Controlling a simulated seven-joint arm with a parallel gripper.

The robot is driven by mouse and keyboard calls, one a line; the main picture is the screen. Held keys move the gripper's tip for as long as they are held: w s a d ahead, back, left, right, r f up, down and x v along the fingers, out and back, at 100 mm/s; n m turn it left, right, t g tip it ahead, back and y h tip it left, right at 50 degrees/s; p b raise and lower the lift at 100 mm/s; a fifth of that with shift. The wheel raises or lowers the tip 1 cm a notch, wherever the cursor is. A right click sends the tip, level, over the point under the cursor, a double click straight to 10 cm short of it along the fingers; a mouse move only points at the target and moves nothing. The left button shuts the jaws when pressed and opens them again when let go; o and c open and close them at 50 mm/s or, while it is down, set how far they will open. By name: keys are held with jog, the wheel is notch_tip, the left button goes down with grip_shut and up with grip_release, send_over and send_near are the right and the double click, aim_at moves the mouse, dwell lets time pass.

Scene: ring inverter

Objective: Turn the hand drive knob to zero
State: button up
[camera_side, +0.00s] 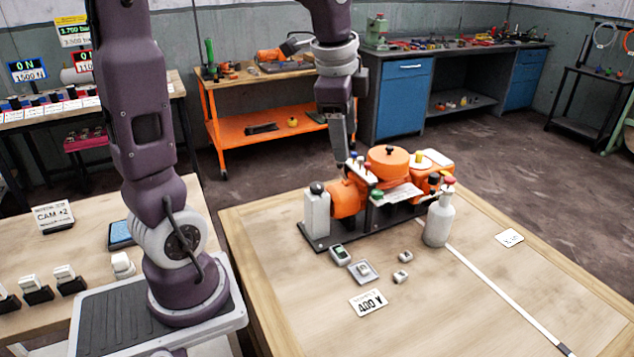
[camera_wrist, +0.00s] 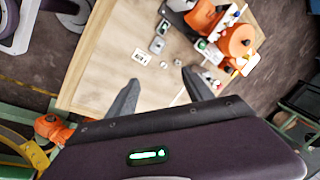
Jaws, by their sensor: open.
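An orange machine stands on a dark base plate (camera_side: 318,238) on the wooden table. It has a round orange drum (camera_side: 388,163) on top, also in the wrist view (camera_wrist: 238,42), and an orange cylinder (camera_side: 346,198) at its left. Small green, red, yellow and black knobs or caps sit on it; I cannot tell which is the hand drive knob, and no zero mark is readable. My gripper (camera_side: 341,158) is in front of or above the machine's left part in the side view. In the wrist view its fingers (camera_wrist: 158,84) are apart with nothing between them.
A white bottle (camera_side: 438,220) stands at the machine's right and a grey-white block (camera_side: 316,212) at its left. Small devices (camera_side: 362,270) and a label card (camera_side: 368,302) lie in front. The wooden table (camera_side: 450,310) is clear at front right.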

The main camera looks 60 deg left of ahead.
jog(key=w+a+f+m+g, duration=0.1)
jog(key=w+a+f+m, duration=0.3)
jog(key=a, duration=0.4)
jog(key=m+g+h, duration=0.1)
jog(key=m+g, duration=0.1)
jog(key=m, duration=0.4)
send_over(317, 185)
notch_tip(317, 185, down, 15)
jog(key=shift+a+f, duration=0.15)
jog(key=shift+f, duration=0.05)
notch_tip(317, 185, down, 6)
jog(key=shift+f, duration=0.25)
grip_shut()
jog(key=shift+n, duration=0.3)
